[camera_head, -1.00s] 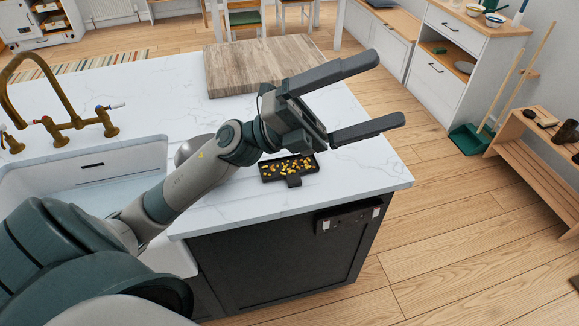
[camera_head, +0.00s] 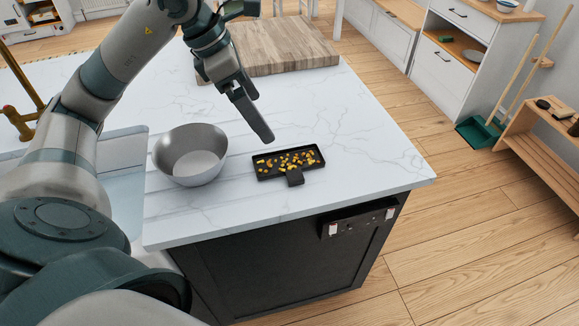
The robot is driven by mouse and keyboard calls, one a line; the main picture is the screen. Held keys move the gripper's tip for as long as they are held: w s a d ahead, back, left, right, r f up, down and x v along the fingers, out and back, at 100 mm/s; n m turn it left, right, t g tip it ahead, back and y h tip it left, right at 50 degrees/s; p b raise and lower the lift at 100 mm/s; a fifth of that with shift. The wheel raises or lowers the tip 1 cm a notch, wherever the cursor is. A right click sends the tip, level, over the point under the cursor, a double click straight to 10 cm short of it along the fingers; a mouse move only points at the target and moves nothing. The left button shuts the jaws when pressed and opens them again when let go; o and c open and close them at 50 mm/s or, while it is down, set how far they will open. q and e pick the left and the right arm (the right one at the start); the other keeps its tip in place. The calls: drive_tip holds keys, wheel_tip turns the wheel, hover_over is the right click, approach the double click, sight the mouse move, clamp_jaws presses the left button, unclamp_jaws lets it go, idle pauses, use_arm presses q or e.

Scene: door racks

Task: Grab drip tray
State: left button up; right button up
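The drip tray (camera_head: 262,173) is a small black rectangular tray holding scattered yellow and orange bits. It lies flat on the white marble counter, with a short black handle (camera_head: 295,178) towards the front edge. My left gripper (camera_head: 266,136) points down just behind and left of the tray, apart from it in the picture. Its fingers show nearly edge-on, so I cannot tell how far apart they are. Nothing shows held in it. My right gripper is out of view.
A grey metal bowl (camera_head: 190,155) stands left of the tray. A wooden board (camera_head: 285,45) lies at the back of the counter (camera_head: 360,130). The sink and brass tap (camera_head: 20,120) are at the left. The counter right of the tray is clear.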

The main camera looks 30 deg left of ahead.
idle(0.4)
use_arm(q)
drive_tip(key=p+x, duration=0.2)
drive_tip(key=x, duration=0.9)
drive_tip(key=shift+f+p, duration=0.1)
drive_tip(key=shift+p, duration=0.3)
drive_tip(key=shift+w+d+f, duration=0.1)
drive_tip(key=shift+f, duration=0.35)
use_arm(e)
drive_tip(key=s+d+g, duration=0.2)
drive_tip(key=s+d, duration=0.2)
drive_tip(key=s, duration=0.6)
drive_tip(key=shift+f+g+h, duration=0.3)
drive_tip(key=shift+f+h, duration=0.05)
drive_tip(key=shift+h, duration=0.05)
use_arm(q)
drive_tip(key=shift+f, duration=0.1)
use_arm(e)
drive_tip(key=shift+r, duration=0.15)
